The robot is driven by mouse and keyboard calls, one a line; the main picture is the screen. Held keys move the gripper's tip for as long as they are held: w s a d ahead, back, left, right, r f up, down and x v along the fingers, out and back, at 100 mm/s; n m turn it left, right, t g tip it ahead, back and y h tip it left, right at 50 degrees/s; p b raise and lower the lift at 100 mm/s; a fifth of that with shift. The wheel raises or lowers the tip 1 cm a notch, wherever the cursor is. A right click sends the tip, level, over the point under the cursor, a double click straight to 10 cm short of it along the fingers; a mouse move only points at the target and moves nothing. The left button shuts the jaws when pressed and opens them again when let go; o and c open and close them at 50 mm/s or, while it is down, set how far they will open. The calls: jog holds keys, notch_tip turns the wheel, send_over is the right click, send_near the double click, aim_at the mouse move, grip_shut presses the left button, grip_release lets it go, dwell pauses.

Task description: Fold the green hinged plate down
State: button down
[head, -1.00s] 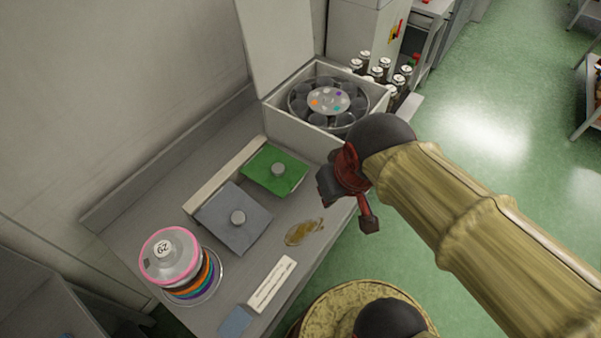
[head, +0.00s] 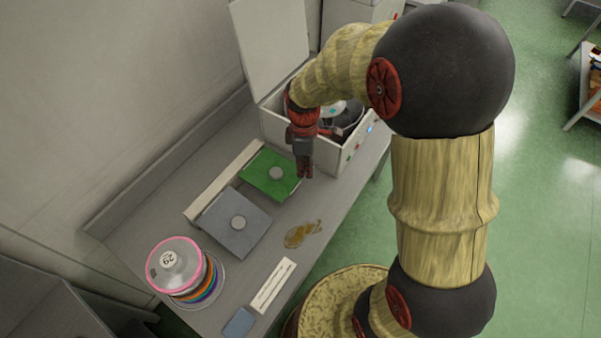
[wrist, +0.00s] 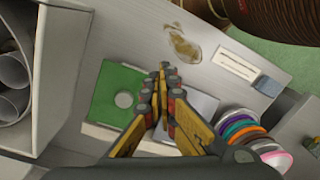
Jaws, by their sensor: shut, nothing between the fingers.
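The green hinged plate (head: 261,170) with a round grey knob (head: 276,174) sits on the bench beside a pale strip (head: 222,180). It looks flat or nearly flat; I cannot tell its exact tilt. It also shows in the wrist view (wrist: 108,83), left of my fingers. A grey plate (head: 222,215) with a similar knob lies beside it. My gripper (head: 304,174) points down at the green plate's right edge in the head view, apparently above the bench. Its fingertips (wrist: 167,70) are together and empty in the wrist view. Contact with the plate cannot be made out.
A white box (head: 340,155) with its lid (head: 268,40) raised stands behind the plates, partly hidden by my arm. A stack of coloured discs (head: 178,268), a brown spill (head: 302,234), a label card (head: 272,284) and a small blue piece (head: 238,322) are on the bench.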

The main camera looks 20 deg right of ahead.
jog(key=w+f+n, duration=0.1)
jog(key=w+n, duration=0.6)
jog(key=n, duration=0.5)
jog(key=shift+d+n+t, duration=0.3)
jog(key=shift+d+t, duration=0.1)
notch_tip(320, 180, down, 14)
jog(key=b, duration=0.1)
jog(key=shift+b, duration=0.3)
